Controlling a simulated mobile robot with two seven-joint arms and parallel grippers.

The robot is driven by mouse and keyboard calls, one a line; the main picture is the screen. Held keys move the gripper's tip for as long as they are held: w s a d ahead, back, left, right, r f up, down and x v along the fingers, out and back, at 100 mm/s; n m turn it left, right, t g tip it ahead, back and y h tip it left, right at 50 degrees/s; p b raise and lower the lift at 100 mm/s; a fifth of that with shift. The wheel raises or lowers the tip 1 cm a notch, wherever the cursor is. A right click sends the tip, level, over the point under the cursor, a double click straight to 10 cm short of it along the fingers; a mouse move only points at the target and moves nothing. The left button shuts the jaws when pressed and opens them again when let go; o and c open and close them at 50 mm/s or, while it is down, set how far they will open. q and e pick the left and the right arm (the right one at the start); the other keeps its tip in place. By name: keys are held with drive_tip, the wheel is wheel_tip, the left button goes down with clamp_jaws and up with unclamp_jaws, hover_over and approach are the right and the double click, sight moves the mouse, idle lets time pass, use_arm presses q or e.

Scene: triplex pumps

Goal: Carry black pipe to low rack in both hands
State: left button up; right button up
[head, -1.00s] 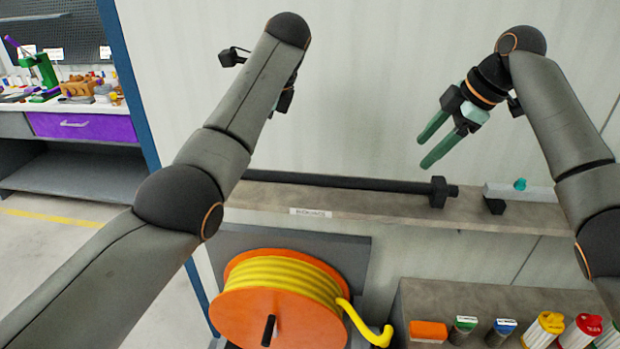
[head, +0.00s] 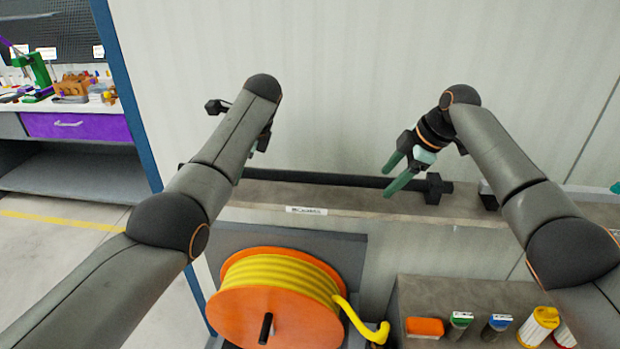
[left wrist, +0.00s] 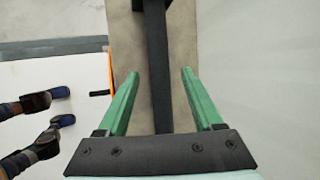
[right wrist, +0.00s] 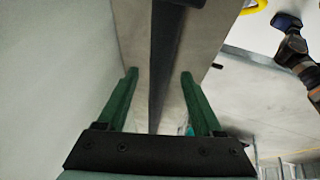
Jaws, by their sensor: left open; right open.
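The black pipe (head: 345,180) lies lengthwise on a grey wall shelf (head: 375,205), with a thick black fitting (head: 434,188) at its right end. My right gripper (head: 388,178) is open just above the pipe, near that fitting. In the right wrist view the pipe (right wrist: 165,75) runs between the open green fingers (right wrist: 158,85). My left gripper is mostly hidden behind its own arm in the head view. In the left wrist view its green fingers (left wrist: 160,85) are open with the pipe (left wrist: 157,65) between them. Whether any finger touches the pipe cannot be told.
Below the shelf stand an orange reel (head: 240,310) of yellow hose and a lower grey surface (head: 470,290) with an orange block (head: 425,327) and several small containers. A pale wall (head: 350,80) rises behind the shelf. A workbench (head: 65,155) stands at far left.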

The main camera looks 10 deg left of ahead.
use_arm(q)
drive_tip(key=shift+w+a+f, duration=0.1)
drive_tip(key=shift+a+f, duration=0.1)
drive_tip(key=shift+f, duration=0.3)
use_arm(e)
drive_tip(key=shift+w+a+f, duration=0.1)
drive_tip(key=shift+a+f, duration=0.1)
drive_tip(key=shift+f, duration=0.25)
use_arm(q)
drive_tip(key=shift+c, duration=0.4)
use_arm(e)
drive_tip(key=shift+c, duration=0.4)
use_arm(q)
clamp_jaws()
use_arm(e)
clamp_jaws()
use_arm(q)
drive_tip(key=shift+w+r, duration=0.1)
drive_tip(key=shift+r, duration=0.15)
use_arm(e)
drive_tip(key=shift+r, duration=0.2)
